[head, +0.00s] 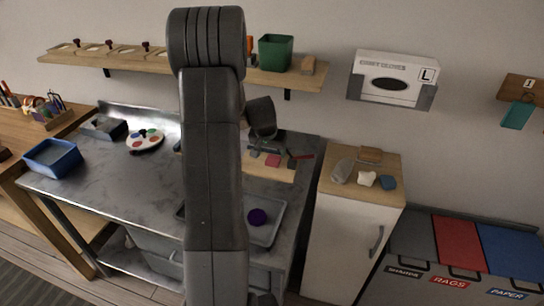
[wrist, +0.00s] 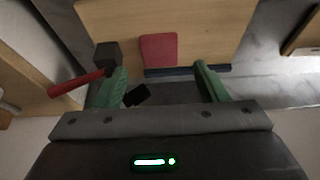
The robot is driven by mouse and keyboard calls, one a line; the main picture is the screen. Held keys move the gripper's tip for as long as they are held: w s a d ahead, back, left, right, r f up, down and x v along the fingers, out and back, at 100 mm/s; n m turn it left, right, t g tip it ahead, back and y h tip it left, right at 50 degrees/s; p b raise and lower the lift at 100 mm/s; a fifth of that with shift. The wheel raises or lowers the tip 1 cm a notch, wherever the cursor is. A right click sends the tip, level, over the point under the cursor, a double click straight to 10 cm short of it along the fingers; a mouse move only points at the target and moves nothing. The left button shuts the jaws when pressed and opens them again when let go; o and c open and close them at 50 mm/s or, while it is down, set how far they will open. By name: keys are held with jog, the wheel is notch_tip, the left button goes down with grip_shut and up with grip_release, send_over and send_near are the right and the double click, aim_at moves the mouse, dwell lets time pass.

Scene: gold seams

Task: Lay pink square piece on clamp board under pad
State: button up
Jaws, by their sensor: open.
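The pink square piece (wrist: 158,48) lies flat on the bare wooden clamp board (wrist: 218,28). It also shows in the head view (head: 273,160) on the pale board (head: 285,176). A dark block (wrist: 107,55), which looks like the clamp's pad, stands left of the piece and apart from it, beside a red bar (wrist: 75,84). My gripper (wrist: 160,68) is open and empty. Its green fingers are spread on either side of the near edge of the piece, not touching it. Whether the fingers are at board height I cannot tell.
A dark blue strip (wrist: 175,71) runs along the board's near edge, and a small black piece (wrist: 137,95) lies between my fingers. The metal bench holds a palette (head: 145,140) and a blue bin (head: 52,157). A white cabinet (head: 345,220) stands to the right.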

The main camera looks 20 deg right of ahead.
jog(key=v, duration=0.7)
